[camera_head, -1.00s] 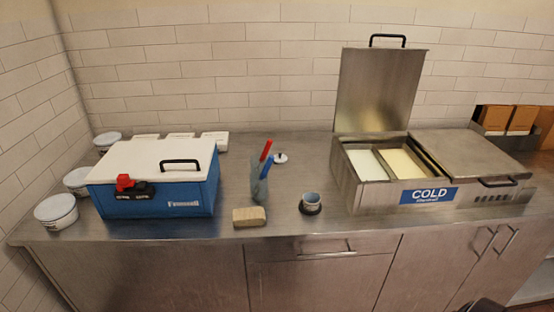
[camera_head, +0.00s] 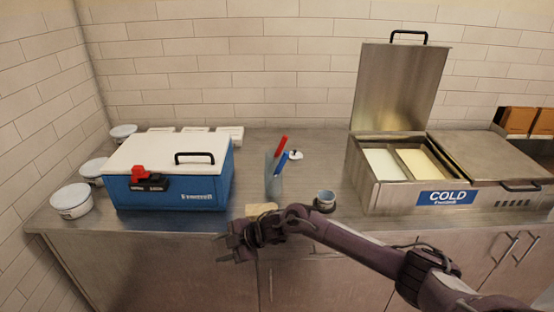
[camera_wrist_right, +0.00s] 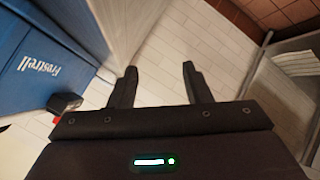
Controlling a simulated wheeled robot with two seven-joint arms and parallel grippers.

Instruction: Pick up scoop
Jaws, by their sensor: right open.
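A red-handled tool (camera_head: 281,144) and a blue-handled tool (camera_head: 282,161) stand upright in a clear holder (camera_head: 273,184) on the steel counter. I cannot tell which of these, if either, is the scoop, as their lower ends are unclear. My right gripper (camera_head: 230,248) is open and empty, in front of the counter, left of and lower than the holder in the head view. My left gripper is not in view.
A blue cooler (camera_head: 172,192) with a white lid stands left on the counter, several white tubs beside it. A small cup (camera_head: 326,198) is right of the holder. A tan block (camera_head: 260,209) is partly hidden by my arm. The cold unit (camera_head: 395,195) stands open at right.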

